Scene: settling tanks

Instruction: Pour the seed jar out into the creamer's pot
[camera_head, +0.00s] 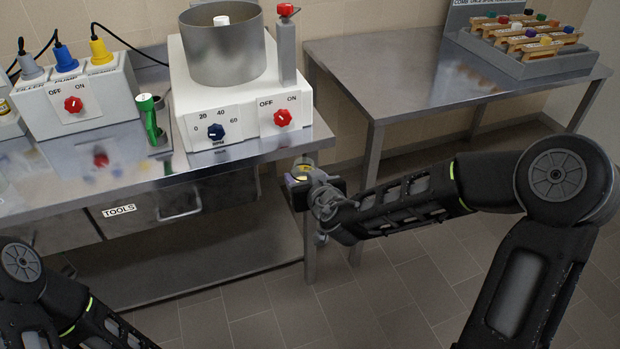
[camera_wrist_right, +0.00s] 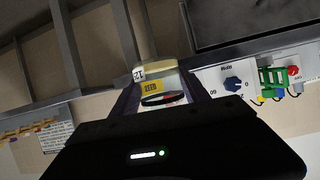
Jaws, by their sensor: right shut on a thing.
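The creamer is a white machine (camera_head: 222,105) on the steel bench, with a wide open metal pot (camera_head: 222,58) on top. A white hub stands inside the pot. My right gripper (camera_head: 302,176) is off the bench's front right corner, lower than the pot and clear of the creamer. It is shut on a small jar with a yellow label, which shows between the fingers in the right wrist view (camera_wrist_right: 153,86). The jar's contents and exact tilt are too small to tell. My left arm shows at the lower left, but its gripper is out of view.
A red-topped post (camera_head: 286,45) rises right beside the pot. A white switch box (camera_head: 78,95) with coloured plugs and a green tool (camera_head: 152,120) stand to the left. A second table (camera_head: 400,75) holds a rack (camera_head: 530,50) at the right. Open floor lies between.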

